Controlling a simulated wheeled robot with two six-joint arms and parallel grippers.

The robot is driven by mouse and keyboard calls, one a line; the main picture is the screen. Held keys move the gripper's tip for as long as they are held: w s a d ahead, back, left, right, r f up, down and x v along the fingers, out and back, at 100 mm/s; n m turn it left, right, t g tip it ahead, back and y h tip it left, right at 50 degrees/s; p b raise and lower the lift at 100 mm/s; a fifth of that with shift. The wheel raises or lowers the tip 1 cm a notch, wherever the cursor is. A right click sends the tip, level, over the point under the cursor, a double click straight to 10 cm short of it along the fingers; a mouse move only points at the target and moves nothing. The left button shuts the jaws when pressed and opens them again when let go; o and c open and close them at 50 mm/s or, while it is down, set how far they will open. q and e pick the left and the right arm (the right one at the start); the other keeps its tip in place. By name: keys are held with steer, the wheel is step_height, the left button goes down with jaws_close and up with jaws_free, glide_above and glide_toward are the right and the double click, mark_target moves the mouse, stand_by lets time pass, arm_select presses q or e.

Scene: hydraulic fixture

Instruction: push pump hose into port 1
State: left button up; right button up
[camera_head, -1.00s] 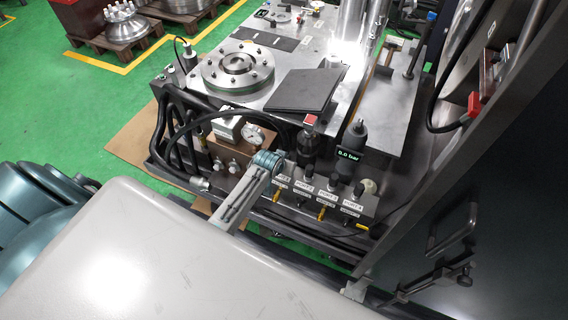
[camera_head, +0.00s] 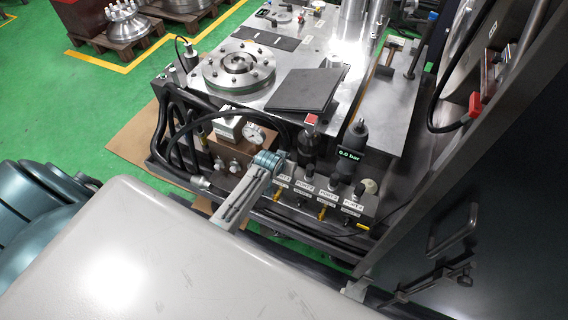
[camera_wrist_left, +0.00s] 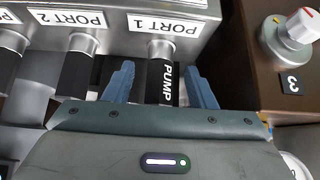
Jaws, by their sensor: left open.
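The port block (camera_head: 317,199) has a row of labelled ports. In the left wrist view the PORT 1 label (camera_wrist_left: 151,25) sits above a silver port fitting (camera_wrist_left: 160,49). The black pump hose (camera_wrist_left: 167,82), marked PUMP, is lined up with that fitting, its upper end at or against it; how deep it sits I cannot tell. My left gripper (camera_wrist_left: 160,75) is open, one blue finger on each side of the hose, with a gap at both sides. In the head view my left gripper (camera_head: 267,161) is at the block's left end and hides the hose end. My right gripper is not visible.
The PORT 2 hose (camera_wrist_left: 75,70) stands close to the left finger. A brown block with a white-red knob (camera_wrist_left: 287,35) is at the right. In the head view a pressure gauge (camera_head: 254,134) and a dark cylinder with a display (camera_head: 353,143) stand nearby.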

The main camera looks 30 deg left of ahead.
arm_select(q)
steer(key=v, duration=1)
steer(key=shift+s+r, duration=0.25)
steer(key=shift+r, duration=0.05)
steer(key=s+a+f+g, duration=0.1)
steer(key=s+f+g, duration=0.1)
steer(key=s+f, duration=0.85)
steer(key=s+a+f+g, duration=0.1)
steer(key=s+f, duration=0.4)
steer(key=f, duration=1.1)
steer(key=s+f+g, duration=0.1)
steer(key=s+f, duration=0.3)
steer(key=s, duration=0.5)
steer(key=s+f+m+g, duration=0.1)
steer(key=s+f, duration=0.4)
steer(key=s, duration=0.5)
steer(key=s+f+g, duration=0.1)
steer(key=s+f, duration=0.4)
steer(key=s, duration=0.5)
steer(key=shift+s, duration=0.2)
